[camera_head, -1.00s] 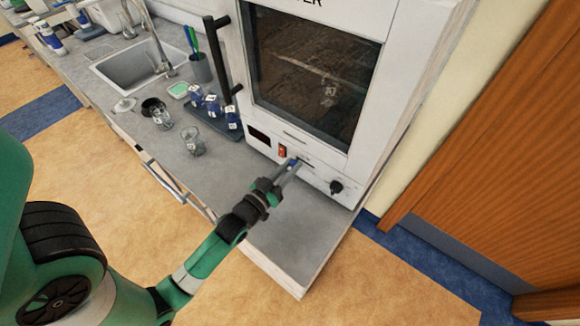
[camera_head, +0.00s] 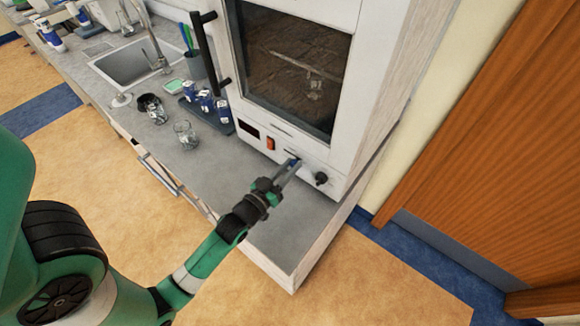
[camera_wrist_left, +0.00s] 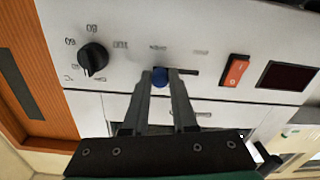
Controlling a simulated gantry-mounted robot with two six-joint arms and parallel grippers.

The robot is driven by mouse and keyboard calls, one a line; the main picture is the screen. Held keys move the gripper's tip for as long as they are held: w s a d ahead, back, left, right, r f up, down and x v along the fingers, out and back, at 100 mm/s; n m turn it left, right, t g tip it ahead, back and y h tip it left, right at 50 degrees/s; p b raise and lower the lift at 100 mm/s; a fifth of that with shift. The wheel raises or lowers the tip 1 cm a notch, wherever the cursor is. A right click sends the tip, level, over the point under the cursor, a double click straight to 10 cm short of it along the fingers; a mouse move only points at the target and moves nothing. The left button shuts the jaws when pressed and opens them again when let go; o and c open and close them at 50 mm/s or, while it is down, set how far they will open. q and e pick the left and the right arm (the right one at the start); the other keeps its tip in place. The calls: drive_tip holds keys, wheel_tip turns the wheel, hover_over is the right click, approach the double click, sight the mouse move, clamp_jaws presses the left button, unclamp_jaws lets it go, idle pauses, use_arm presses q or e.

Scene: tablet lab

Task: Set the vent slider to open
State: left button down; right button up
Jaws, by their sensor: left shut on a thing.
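The white oven-like cabinet (camera_head: 300,150) stands on the counter. The vent slider has a blue knob (camera_wrist_left: 160,78) in a short dark slot (camera_wrist_left: 188,72) on the lower front panel. In the left wrist view the knob sits at the slot's dial-side end, with bare slot showing toward the red switch. My left gripper (camera_wrist_left: 161,73) is shut on the blue knob, one finger on each side. In the head view the gripper (camera_head: 292,166) reaches the panel between switch and dial. Small labels above the slot are too blurred to read. My right gripper is not in view.
A red switch (camera_head: 270,143) and a dark display (camera_head: 249,129) lie left of the slider, a black dial (camera_head: 321,178) right. The cabinet door has a black handle (camera_head: 208,55). A glass beaker (camera_head: 186,135) and blue-labelled vials (camera_head: 205,100) stand left. The counter front is clear.

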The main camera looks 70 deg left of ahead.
use_arm(q)
drive_tip(key=shift+d+r, duration=0.1)
drive_tip(key=c, duration=0.7)
unclamp_jaws()
drive_tip(key=shift+w+d, duration=0.15)
drive_tip(key=shift+d, duration=0.05)
drive_tip(key=shift+c, duration=0.2)
drive_tip(key=shift+o, duration=0.2)
drive_tip(key=shift+a, duration=0.1)
drive_tip(key=b+v, duration=0.3)
drive_tip(key=v, duration=0.8)
drive_tip(key=shift+s, duration=0.35)
